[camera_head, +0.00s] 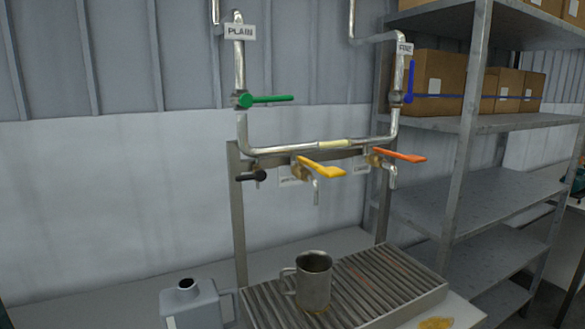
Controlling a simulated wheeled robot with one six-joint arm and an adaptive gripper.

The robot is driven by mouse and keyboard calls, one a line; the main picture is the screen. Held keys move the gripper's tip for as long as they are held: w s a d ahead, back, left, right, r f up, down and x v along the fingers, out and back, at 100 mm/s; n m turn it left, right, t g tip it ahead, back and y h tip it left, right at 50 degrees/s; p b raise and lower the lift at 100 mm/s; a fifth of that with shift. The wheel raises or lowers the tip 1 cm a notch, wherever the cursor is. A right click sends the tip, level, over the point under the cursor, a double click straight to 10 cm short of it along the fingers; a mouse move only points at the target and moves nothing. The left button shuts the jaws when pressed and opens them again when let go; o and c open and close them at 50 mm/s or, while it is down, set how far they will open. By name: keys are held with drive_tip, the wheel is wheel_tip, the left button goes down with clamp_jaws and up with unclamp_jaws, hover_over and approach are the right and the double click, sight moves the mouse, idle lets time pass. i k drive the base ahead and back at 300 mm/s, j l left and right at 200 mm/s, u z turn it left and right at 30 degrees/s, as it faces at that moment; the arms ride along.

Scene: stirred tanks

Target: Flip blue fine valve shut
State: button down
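The blue valve handle (410,80) is on the right vertical pipe, below a white label (405,48) that seems to read FINE. The handle points up, roughly in line with the pipe. Its pivot is at the valve body (396,98) on the pipe. Nothing touches the handle. My gripper is not in view.
A green handle (270,99) lies crosswise on the left pipe, under a PLAIN label (240,32). Yellow (322,168) and orange (400,155) tap handles sit below. A metal mug (314,283) stands on the drip grate (390,284). A metal shelf (468,120) with boxes stands close right.

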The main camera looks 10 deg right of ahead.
sight(411, 78)
drive_tip(key=i+l+z, duration=0.2)
drive_tip(key=i, duration=0.3)
drive_tip(key=i+l+z, duration=0.2)
drive_tip(key=i, duration=0.25)
drive_tip(key=k+l, duration=0.3)
drive_tip(key=k, duration=0.1)
